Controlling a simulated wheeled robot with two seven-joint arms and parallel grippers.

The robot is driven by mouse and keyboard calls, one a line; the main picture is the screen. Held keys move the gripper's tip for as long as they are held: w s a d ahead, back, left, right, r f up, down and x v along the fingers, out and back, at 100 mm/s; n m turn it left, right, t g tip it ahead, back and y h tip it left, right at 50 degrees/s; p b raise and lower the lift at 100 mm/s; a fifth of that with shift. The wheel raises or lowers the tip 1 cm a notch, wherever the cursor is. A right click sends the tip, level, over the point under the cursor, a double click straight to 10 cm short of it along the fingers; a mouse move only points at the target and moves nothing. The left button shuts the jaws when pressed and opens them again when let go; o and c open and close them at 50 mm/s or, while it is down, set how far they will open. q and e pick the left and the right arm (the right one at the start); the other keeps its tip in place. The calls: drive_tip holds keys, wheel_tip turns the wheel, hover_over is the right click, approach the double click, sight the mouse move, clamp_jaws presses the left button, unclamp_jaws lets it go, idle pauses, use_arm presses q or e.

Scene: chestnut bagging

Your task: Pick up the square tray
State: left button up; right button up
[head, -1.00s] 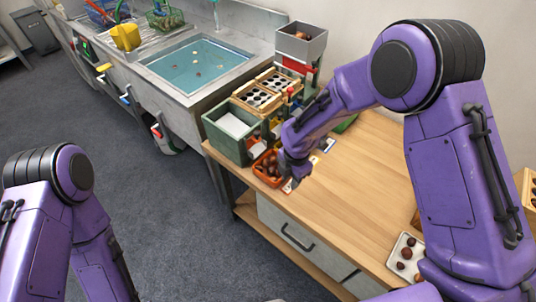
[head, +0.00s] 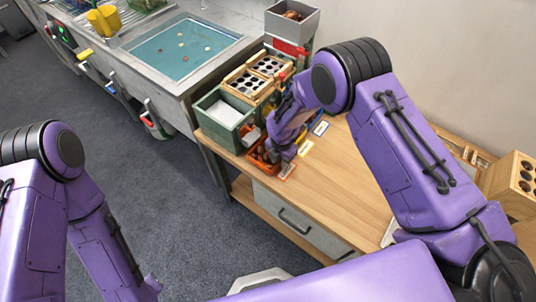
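A small orange square tray (head: 256,158) with dark brown chestnuts sits near the front left edge of the wooden table, beside the green bin. My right gripper (head: 284,153) points down at the tray's right side and partly hides it. Its fingers are too small and dark to tell whether they are open, or whether they touch the tray. A pale tray (head: 389,233) at the table's right is mostly hidden behind my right arm. My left arm hangs at the left over the floor, and its gripper is out of view.
A green bin (head: 210,125) with white contents and wooden racks with dark holes (head: 246,82) stand behind the orange tray. A grey box (head: 291,22) is further back. Coloured cards (head: 321,128) lie on the table (head: 345,190); its middle is clear. A water-filled sink (head: 180,48) lies left.

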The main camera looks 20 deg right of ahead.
drive_tip(key=shift+s+r, duration=0.1)
drive_tip(key=shift+c, duration=1.2)
clamp_jaws()
